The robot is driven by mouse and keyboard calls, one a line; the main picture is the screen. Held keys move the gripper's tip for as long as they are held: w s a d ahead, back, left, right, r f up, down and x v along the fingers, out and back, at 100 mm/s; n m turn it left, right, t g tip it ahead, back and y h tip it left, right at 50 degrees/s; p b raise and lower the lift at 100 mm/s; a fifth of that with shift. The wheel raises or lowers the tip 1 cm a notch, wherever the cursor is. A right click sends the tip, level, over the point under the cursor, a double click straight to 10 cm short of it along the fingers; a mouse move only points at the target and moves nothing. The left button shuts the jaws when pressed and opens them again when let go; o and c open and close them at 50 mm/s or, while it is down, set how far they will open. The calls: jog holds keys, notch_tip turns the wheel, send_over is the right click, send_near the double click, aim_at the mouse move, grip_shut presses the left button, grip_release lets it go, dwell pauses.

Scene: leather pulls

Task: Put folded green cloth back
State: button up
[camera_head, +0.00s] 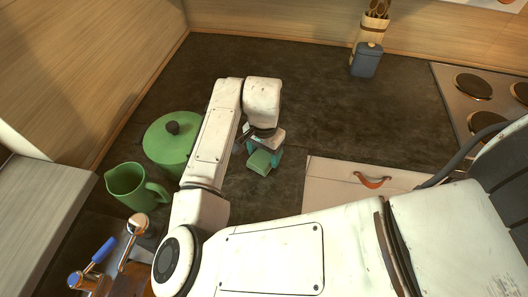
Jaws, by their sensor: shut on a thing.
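The folded green cloth (259,162) is a small green block-like bundle near the middle of the view. My gripper (264,156) points down over the dark worktop and is shut on the cloth. Teal finger parts show on either side of it. Whether the cloth touches the worktop or hangs just above it, I cannot tell. My arm covers part of the area to the left and in front.
A green lidded pot (168,140) and a green jug (130,187) stand left of my arm. A drawer front with a leather pull (372,181) is at right. A blue-grey canister (367,60) and a hob (475,86) are farther off. The dark worktop (320,100) is clear behind my gripper.

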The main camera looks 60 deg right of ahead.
aim_at(264, 155)
jog(key=shift+f, duration=0.25)
jog(key=shift+f, duration=0.1)
jog(key=shift+f, duration=0.1)
jog(key=o, duration=1)
notch_tip(264, 155, up, 12)
jog(key=b, duration=0.1)
jog(key=shift+r, duration=0.2)
